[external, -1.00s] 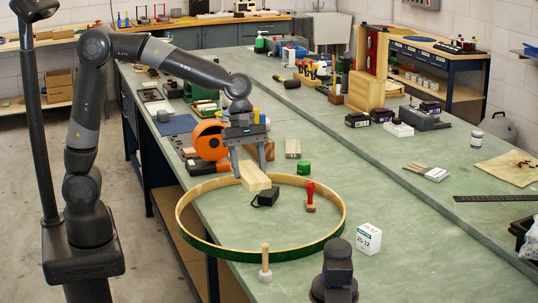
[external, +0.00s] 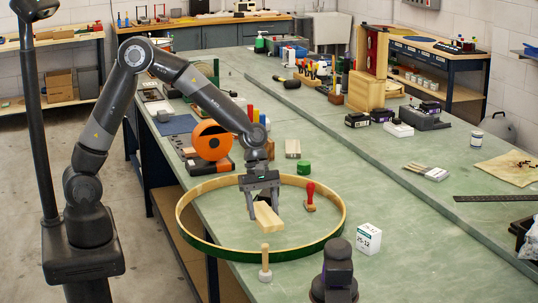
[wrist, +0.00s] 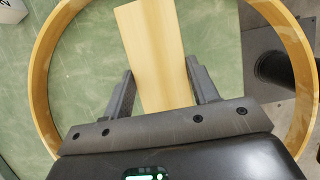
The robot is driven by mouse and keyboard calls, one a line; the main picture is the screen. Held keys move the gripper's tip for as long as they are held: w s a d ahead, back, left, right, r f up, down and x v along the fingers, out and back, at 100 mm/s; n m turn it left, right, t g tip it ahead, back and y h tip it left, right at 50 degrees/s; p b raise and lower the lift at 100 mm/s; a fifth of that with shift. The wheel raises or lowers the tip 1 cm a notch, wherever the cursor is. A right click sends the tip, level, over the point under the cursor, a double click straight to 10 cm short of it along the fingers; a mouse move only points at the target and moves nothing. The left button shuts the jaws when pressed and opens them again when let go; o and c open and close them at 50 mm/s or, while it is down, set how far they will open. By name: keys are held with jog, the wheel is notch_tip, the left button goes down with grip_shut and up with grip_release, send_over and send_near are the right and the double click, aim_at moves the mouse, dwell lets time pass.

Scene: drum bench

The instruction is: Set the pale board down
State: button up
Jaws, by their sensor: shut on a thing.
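The pale board (external: 267,216) is a short, light wooden piece inside the ring of the drum hoop, low over the green bench top. My gripper (external: 266,212) is shut on it from above. In the wrist view the board (wrist: 152,50) runs out between the two fingers of my gripper (wrist: 160,88). Whether its underside touches the bench cannot be told. The hoop (external: 190,231), pale wood inside and green outside, lies on the bench around it.
A red-handled stamp (external: 310,200) stands inside the hoop, right of the board. A mallet-like peg (external: 265,262) stands at the hoop's front edge. A white box (external: 368,239) is to the right. An orange reel (external: 211,141) stands behind.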

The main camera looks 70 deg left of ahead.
aim_at(269, 207)
jog(key=w+a+f, duration=0.2)
jog(key=shift+w+a, duration=0.1)
jog(key=shift+w, duration=0.2)
notch_tip(269, 207, down, 4)
jog(key=shift+f, duration=0.1)
jog(key=o, duration=1)
jog(key=shift+o, duration=0.2)
